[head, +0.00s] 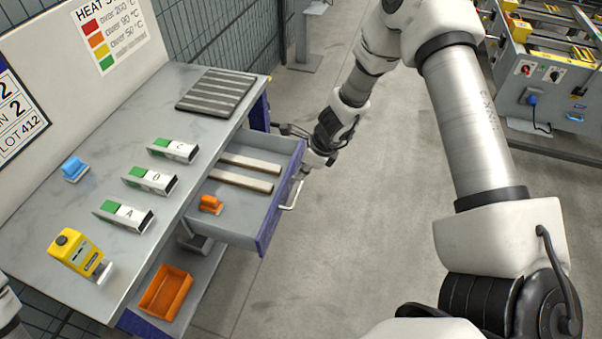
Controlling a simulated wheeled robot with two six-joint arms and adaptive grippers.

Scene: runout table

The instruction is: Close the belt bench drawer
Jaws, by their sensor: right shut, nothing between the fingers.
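The belt bench drawer (238,218) is pulled out from the bench (185,75) toward the right. Its blue front panel (268,232) carries a silver bar handle (293,195). My right gripper (311,167) is shut and empty, pointing down just outside the front panel, near its far end and the far end of the handle. I cannot tell whether it touches the panel. My left gripper is out of view.
In the drawer lie two pale bars (240,179) and an orange item (211,204). The bench top holds a ribbed mat (217,92), three labelled blocks (150,180), a blue item (75,168) and a yellow device (79,253). An orange bin (166,292) sits below.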

